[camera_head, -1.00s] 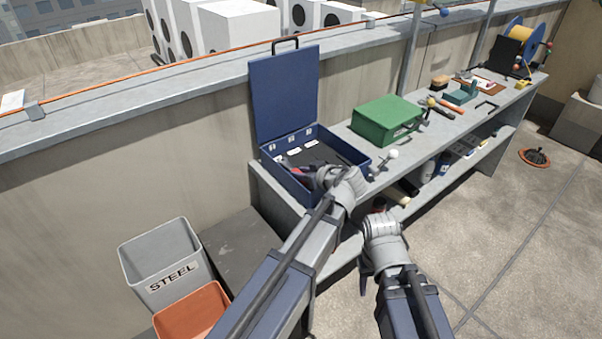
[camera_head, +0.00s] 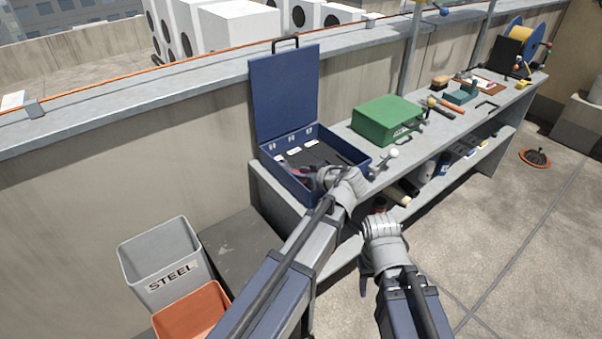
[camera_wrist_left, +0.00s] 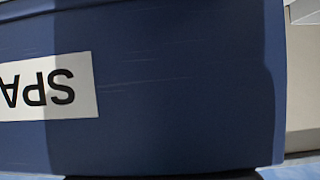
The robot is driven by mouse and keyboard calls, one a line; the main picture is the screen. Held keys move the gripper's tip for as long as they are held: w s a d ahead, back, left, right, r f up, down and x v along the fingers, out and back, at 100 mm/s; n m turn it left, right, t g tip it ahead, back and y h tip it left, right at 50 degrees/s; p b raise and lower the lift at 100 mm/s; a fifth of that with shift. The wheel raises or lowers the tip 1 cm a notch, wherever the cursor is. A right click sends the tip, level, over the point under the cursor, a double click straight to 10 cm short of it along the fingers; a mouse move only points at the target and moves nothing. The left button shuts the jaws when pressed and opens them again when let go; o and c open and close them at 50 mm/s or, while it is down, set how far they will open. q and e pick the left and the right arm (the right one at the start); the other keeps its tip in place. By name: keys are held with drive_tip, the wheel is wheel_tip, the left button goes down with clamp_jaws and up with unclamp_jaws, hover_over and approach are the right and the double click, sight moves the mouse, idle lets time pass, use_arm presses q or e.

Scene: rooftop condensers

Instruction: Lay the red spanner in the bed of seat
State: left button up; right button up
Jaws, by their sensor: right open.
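The blue toolbox (camera_head: 347,152) stands open at the near end of the bench, its lid (camera_head: 284,92) upright. Its dark bed (camera_head: 318,154) has several white labels along the back; the seats are too small to tell apart. My left gripper (camera_head: 306,172) is low over the front left of the box, its jaws mostly hidden by the wrist. A small reddish patch shows there; I cannot tell if it is the red spanner. The left wrist view shows only the blue box wall (camera_wrist_left: 180,90) with an upside-down "SPA" label (camera_wrist_left: 48,87). My right gripper (camera_head: 364,284) hangs open and empty before the bench.
A green case (camera_head: 386,118) stands beside the toolbox, with a small clamp-like fitting (camera_head: 383,160) between. Tools and a cable reel (camera_head: 535,37) lie farther along the bench (camera_head: 440,128). A grey STEEL bin (camera_head: 165,262) and an orange bin (camera_head: 192,312) stand on the floor at left.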

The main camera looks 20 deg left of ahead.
use_arm(q)
drive_tip(key=o, duration=0.4)
drive_tip(key=shift+s+f, duration=0.25)
drive_tip(key=shift+r, duration=0.1)
